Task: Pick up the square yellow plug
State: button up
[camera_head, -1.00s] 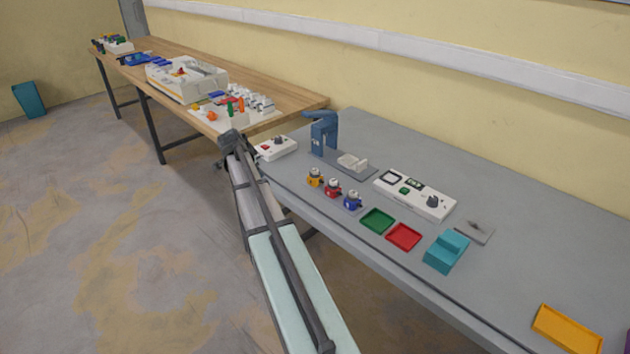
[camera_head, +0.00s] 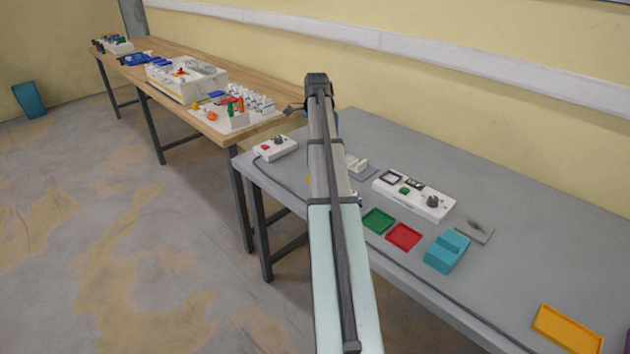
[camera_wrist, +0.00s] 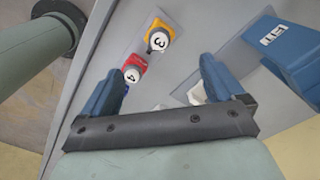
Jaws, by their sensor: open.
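I cannot make out for certain which thing is the square yellow plug. A small yellow piece (camera_head: 196,106) lies on the wooden table by a white box (camera_head: 232,122) with green and orange parts; its shape is too small to tell. In the wrist view a yellow block (camera_wrist: 163,24) with a white round top marked 3 stands on the grey table. My gripper (camera_wrist: 160,66) is open and empty above the grey table, its blue fingers wide apart. A red block (camera_wrist: 134,62) marked 4 shows between them, lower down.
On the grey table stand a white switch box (camera_head: 275,148), a white control panel (camera_head: 413,197), green (camera_head: 378,221) and red (camera_head: 403,237) trays and a teal holder (camera_head: 446,253). A blue press (camera_wrist: 292,55) stands at right in the wrist view.

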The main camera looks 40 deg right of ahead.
jog(key=f, duration=1.2)
jog(key=shift+w+a+f, duration=0.15)
jog(key=shift+a+f, duration=0.05)
jog(key=shift+c, duration=0.3)
jog(key=c, duration=1.2)
jog(key=shift+o, duration=0.2)
jog(key=shift+r, duration=0.15)
